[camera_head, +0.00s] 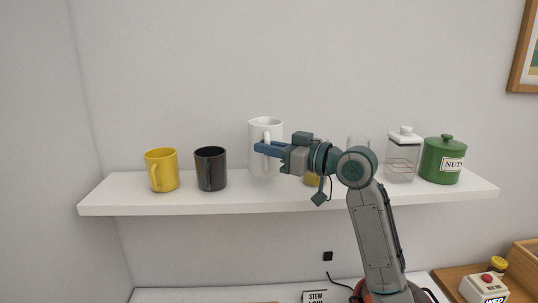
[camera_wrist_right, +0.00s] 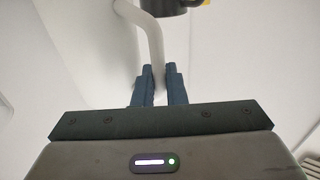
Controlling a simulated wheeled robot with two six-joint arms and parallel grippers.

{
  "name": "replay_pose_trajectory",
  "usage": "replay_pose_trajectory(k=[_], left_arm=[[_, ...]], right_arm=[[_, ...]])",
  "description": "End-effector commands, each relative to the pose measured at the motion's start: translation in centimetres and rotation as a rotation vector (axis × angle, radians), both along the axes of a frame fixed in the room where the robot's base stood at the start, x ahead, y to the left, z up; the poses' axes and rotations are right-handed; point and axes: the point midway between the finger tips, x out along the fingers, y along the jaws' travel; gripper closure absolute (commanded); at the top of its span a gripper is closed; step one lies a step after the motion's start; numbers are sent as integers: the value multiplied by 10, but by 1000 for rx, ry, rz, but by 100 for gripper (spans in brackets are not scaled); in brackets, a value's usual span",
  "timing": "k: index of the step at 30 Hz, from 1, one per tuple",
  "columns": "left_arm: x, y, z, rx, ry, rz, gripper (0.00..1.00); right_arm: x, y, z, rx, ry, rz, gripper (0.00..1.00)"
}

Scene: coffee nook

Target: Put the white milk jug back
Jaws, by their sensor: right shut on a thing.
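The white milk jug (camera_head: 264,128) is upright at the middle of the white wall shelf (camera_head: 140,205). I cannot tell whether its base touches the shelf or hangs just above it. My right gripper (camera_head: 268,149) reaches in from the right and is shut on the jug's handle. In the right wrist view, the jug's pale body (camera_wrist_right: 85,45) fills the upper left, and its handle (camera_wrist_right: 154,42) runs down between the blue fingers (camera_wrist_right: 157,88). My left gripper is not in view.
A black mug (camera_head: 211,168) and a yellow mug (camera_head: 162,170) stand left of the jug. Right of it are a partly hidden yellow item (camera_head: 312,180), a clear glass (camera_head: 358,142), a white-lidded jar (camera_head: 403,158) and a green nuts canister (camera_head: 441,160). The shelf's left end is bare.

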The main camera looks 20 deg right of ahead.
Motion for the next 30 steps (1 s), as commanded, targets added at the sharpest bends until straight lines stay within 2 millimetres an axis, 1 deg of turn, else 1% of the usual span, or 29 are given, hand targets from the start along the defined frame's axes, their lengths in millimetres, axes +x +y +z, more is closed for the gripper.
replay_pose_trajectory(k=[2,6,11,23,24,26,27,30], left_arm=[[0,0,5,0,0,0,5],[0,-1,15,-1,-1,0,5],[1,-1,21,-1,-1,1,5],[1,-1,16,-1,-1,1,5],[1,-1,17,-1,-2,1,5],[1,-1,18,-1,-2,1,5],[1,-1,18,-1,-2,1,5],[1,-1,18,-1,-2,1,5]], right_arm=[[1,0,-4,-1,1,0,100],[0,0,-19,0,3,0,100],[0,0,-32,0,0,-1,100],[0,0,-39,1,-2,-1,100],[0,0,-38,1,-1,-1,83],[0,0,-38,1,-1,-1,71],[0,0,-38,1,-1,-1,67],[0,0,-37,1,-1,-1,67]])
